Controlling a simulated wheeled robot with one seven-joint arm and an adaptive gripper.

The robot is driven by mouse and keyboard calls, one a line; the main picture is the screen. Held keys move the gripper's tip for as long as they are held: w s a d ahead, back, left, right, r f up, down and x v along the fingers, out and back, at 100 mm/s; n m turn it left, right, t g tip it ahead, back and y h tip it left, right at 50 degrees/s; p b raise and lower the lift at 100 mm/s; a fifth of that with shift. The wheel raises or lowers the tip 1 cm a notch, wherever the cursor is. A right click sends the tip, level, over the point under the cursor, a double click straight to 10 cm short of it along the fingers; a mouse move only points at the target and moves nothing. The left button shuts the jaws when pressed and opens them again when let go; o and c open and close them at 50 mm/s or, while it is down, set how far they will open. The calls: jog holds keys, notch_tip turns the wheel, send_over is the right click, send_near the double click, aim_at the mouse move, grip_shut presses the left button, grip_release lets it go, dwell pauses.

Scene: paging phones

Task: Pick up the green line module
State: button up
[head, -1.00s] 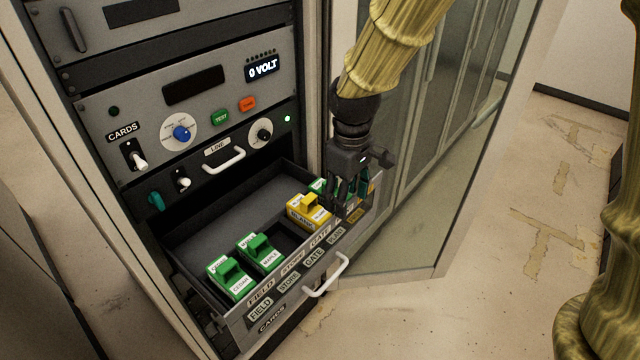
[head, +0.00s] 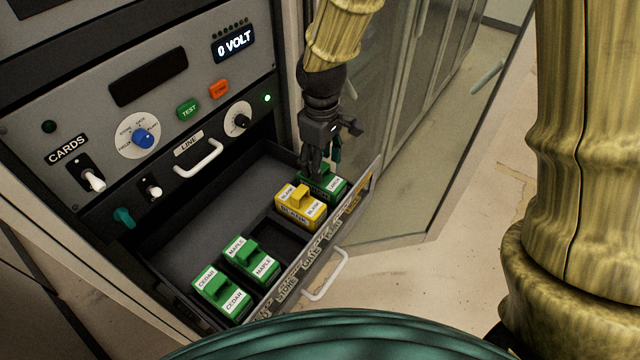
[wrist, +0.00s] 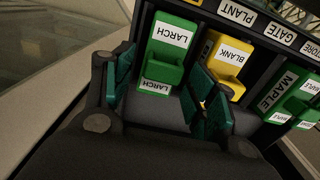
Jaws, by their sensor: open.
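The drawer holds several green modules with raised grips. A green module labelled LARCH (head: 333,188) sits at the drawer's right end; it also shows in the wrist view (wrist: 165,52). Green modules labelled MAPLE (head: 250,261) and CEDAR (head: 221,294) sit at the left end. My gripper (head: 324,164) is at the LARCH module with its fingers apart. In the wrist view my gripper (wrist: 164,88) has one finger on each side of this module's lower part. I cannot tell whether the fingers touch it. The fingers partly hide the module in the head view.
A yellow BLANK module (head: 299,207) sits close beside LARCH. An empty slot (head: 281,237) lies between BLANK and MAPLE. The open drawer has a front handle (head: 326,276). The panel with knobs and switches (head: 150,115) rises behind, and a glass door (head: 400,190) stands right.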

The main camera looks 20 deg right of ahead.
jog(key=shift+w+f, duration=0.1)
jog(key=shift+f, duration=0.15)
jog(key=shift+s, duration=0.45)
jog(key=shift+s+f+p, duration=0.1)
jog(key=shift+f+p, duration=0.05)
jog(key=shift+p, duration=0.2)
jog(key=shift+w+f+p, duration=0.3)
jog(key=shift+f+p, duration=0.15)
jog(key=shift+f, duration=0.45)
notch_tip(320, 180, down, 2)
jog(key=shift+s+p, duration=0.15)
jog(key=shift+p, duration=0.2)
jog(key=shift+f, duration=0.45)
jog(key=c, duration=1)
